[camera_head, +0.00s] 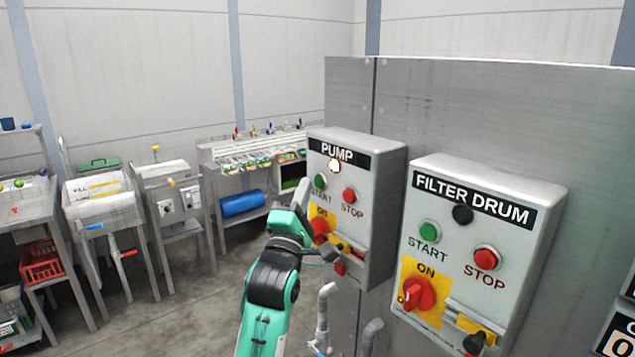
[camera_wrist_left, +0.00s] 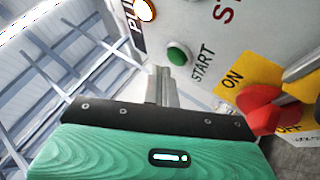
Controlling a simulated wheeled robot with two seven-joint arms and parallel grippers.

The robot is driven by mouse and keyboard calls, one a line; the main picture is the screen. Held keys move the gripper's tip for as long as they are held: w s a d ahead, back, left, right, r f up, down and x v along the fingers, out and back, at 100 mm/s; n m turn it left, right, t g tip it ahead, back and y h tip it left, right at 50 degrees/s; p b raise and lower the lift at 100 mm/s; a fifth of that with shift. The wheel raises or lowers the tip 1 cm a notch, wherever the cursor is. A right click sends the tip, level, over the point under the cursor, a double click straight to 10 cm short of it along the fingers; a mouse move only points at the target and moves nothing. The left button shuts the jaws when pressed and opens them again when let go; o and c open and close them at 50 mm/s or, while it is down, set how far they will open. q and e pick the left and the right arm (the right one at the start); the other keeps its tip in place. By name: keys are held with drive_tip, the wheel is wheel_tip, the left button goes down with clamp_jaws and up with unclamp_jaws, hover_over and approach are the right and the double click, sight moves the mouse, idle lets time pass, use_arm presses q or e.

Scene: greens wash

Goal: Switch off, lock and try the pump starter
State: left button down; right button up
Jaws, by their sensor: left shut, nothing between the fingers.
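The PUMP starter box (camera_head: 385,165) is fixed to the grey cabinet. Its lamp (camera_head: 334,165) glows and also shows in the left wrist view (camera_wrist_left: 144,10). Below are the green START button (camera_head: 319,181) and red STOP button (camera_head: 349,196). Its red rotary handle (camera_head: 320,231) sits on a yellow ON/OFF plate; it shows in the left wrist view (camera_wrist_left: 262,108), but I cannot tell its setting. My left gripper (camera_head: 303,186) is shut and empty, beside the START button; its fingers (camera_wrist_left: 160,75) point near that button (camera_wrist_left: 178,53). Contact is unclear. My right gripper is out of view.
The FILTER DRUM box (camera_head: 535,195) stands close on the right, its lamp (camera_head: 463,214) dark. Grey pipes (camera_head: 325,315) rise below the PUMP box. A bench (camera_head: 232,150) and carts line the back left. Floor between is open.

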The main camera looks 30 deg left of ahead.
use_arm(q)
drive_tip(key=shift+s+a+p, duration=0.15)
drive_tip(key=shift+s+a, duration=0.15)
drive_tip(key=shift+s, duration=0.45)
drive_tip(key=shift+s+a+p, duration=0.1)
drive_tip(key=shift+s+a, duration=0.25)
drive_tip(key=shift+s, duration=0.45)
drive_tip(key=shift+s+a+p, duration=0.15)
drive_tip(key=shift+s+a, duration=0.15)
drive_tip(key=shift+s, duration=0.45)
